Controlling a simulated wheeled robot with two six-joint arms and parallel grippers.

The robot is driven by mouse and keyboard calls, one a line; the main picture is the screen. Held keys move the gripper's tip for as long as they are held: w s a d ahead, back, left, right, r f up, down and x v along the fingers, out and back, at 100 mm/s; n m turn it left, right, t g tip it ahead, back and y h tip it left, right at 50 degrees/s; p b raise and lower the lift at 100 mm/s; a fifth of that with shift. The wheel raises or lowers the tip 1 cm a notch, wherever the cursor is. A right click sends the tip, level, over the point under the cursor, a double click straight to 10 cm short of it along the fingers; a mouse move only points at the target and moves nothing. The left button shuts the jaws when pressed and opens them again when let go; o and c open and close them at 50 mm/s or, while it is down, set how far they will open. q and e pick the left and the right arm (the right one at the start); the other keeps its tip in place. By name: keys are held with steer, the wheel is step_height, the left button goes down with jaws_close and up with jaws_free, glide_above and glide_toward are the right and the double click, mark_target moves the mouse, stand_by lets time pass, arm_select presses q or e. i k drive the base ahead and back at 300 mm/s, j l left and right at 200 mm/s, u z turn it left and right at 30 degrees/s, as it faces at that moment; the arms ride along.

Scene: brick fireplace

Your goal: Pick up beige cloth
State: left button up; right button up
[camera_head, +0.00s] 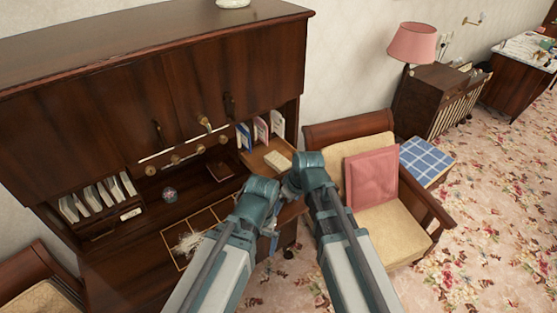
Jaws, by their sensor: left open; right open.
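A pale, crumpled, beige-white cloth-like thing (187,243) lies on the open desk of the dark wooden secretary, in the lower left of the head view. My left gripper (271,241) is to the right of it, below the end of my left arm and partly covered by it. My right gripper (287,188) is higher, by the right end of the desk. Both are open and apart from the cloth. My arms hide most of their fingers, and I see nothing held.
The secretary's (120,100) upper cabinet rises behind the desk, with books (95,198) and a small round jar (169,194) below it. An armchair (395,225) with a pink cushion (371,178) stands to the right. Flowered carpet (490,240) lies free at far right.

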mark_target(280, 164)
steer(key=i, duration=1)
